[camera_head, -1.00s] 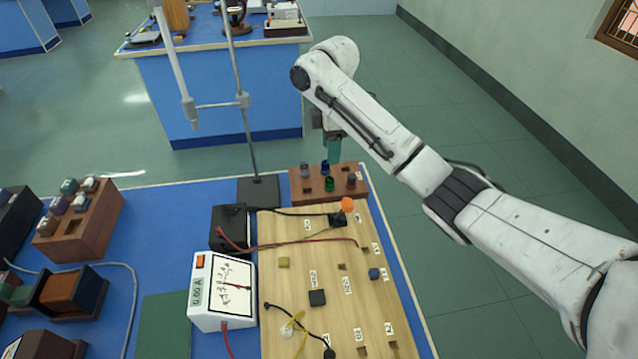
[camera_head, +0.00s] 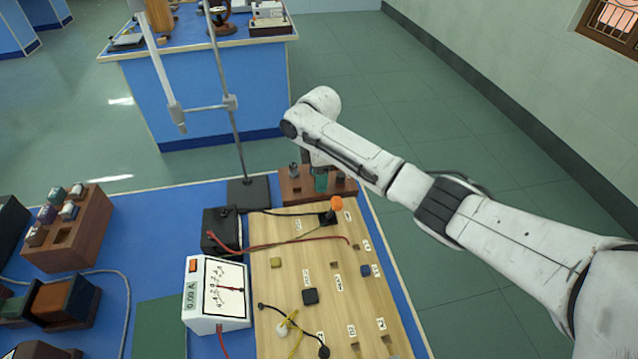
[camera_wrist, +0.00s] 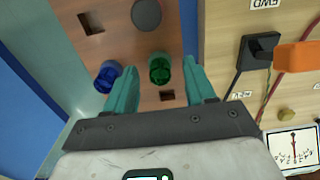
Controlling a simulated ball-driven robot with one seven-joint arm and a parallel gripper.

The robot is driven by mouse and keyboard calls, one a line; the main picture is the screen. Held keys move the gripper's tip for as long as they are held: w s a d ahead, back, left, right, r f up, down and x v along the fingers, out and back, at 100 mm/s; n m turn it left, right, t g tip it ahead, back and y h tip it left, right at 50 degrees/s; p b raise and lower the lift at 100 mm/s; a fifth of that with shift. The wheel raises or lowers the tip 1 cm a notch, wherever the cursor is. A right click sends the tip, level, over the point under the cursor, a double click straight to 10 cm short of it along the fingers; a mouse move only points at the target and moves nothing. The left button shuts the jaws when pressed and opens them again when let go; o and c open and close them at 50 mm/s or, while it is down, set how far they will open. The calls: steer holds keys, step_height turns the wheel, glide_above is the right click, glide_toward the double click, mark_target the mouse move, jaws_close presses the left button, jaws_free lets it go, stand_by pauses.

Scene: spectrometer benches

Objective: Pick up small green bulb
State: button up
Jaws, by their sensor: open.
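The small green bulb (camera_wrist: 160,67) stands in a brown wooden holder (camera_wrist: 103,47) in the wrist view. My gripper (camera_wrist: 158,75) is open, with one teal finger on each side of the bulb and a visible gap to both. A blue bulb (camera_wrist: 107,75) stands in the same holder, just outside the left finger. In the head view my gripper (camera_head: 321,180) is low over the holder (camera_head: 292,190) at the bench's far edge and hides the green and blue bulbs there.
A round grey piece (camera_wrist: 146,14) also stands in the holder. A wooden circuit board (camera_head: 290,240) with wires, an orange part (camera_head: 337,203) and a black block lies beside it. A stand base (camera_head: 249,193) and a meter (camera_head: 216,300) are to the left.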

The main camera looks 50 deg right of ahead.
jaws_close()
stand_by(0.5)
steer(key=shift+r, duration=0.1)
steer(key=shift+r, duration=0.5)
steer(key=s+a+r+p, duration=0.1)
steer(key=s+r+p, duration=0.7)
steer(key=s+r, duration=0.6)
steer(key=shift+a+r+p, duration=0.15)
steer(key=shift+r+p, duration=0.25)
steer(key=shift+r, duration=0.05)
